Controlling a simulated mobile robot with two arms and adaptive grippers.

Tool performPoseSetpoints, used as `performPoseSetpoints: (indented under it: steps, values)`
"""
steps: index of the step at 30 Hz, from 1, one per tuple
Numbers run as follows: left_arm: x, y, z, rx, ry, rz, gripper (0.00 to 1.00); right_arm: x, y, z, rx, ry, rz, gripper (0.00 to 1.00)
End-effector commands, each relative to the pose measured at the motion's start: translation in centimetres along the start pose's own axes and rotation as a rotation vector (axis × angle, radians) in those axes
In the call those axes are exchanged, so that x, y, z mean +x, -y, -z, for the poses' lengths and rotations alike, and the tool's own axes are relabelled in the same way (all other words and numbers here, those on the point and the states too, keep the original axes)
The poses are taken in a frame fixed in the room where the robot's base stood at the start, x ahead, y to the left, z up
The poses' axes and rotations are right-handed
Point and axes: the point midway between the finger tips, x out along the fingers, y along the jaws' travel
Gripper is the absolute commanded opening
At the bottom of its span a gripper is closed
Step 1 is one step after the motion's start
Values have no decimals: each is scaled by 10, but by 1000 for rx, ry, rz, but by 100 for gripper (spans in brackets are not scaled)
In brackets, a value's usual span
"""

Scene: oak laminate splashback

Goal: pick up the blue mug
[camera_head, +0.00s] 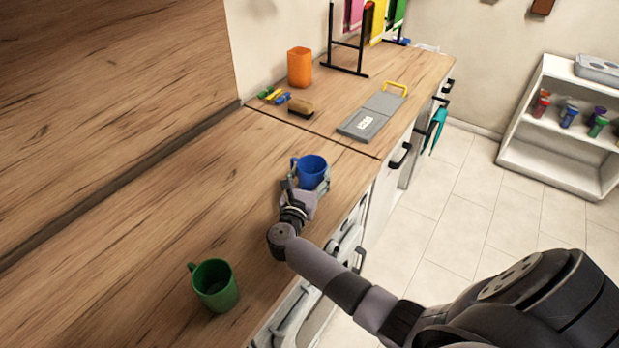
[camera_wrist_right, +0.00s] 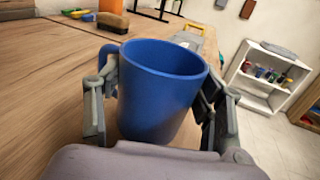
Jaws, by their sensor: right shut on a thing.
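The blue mug (camera_head: 311,170) is upright at the counter's front half in the head view, with its handle on the left. In the right wrist view the blue mug (camera_wrist_right: 160,90) fills the middle, between the two fingers. My right gripper (camera_head: 311,187) is shut on the mug's body, one finger on each side; its fingers also show in the wrist view (camera_wrist_right: 160,112). The mug's base is partly hidden, so I cannot tell whether it touches the counter. My left gripper is not in view.
A green mug (camera_head: 214,285) stands nearer on the wooden counter (camera_head: 185,215). Beyond the blue mug are a brush (camera_head: 301,107), a grey board (camera_head: 363,125) with a yellow handle, an orange container (camera_head: 299,67) and a black rack (camera_head: 347,50). A white shelf (camera_head: 560,125) stands right.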

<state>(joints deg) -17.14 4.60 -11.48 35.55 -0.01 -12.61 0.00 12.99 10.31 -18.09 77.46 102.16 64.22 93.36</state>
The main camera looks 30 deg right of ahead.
Motion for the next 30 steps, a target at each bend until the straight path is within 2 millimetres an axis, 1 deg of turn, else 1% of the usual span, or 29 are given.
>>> performPoseSetpoints:
  steps: [1, 10, 20, 23, 26, 29, 30]
  values:
    - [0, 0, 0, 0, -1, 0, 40, 0, 0, 0, -1, 0, 0, 44]
    - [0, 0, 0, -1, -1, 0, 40, 0, 0, 0, -1, 0, 0, 24]
    - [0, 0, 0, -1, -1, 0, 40, 0, 0, -4, 1, 2, 0, 23]
    - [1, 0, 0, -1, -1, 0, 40, 0, -1, -11, 4, 2, 0, 23]
    - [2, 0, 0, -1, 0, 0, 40, 0, 0, -24, 7, 2, 0, 23]
    - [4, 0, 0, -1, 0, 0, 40, 0, -1, -48, 10, 3, 0, 23]
    - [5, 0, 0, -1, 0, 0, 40, 0, 0, -60, 12, 4, 1, 23]
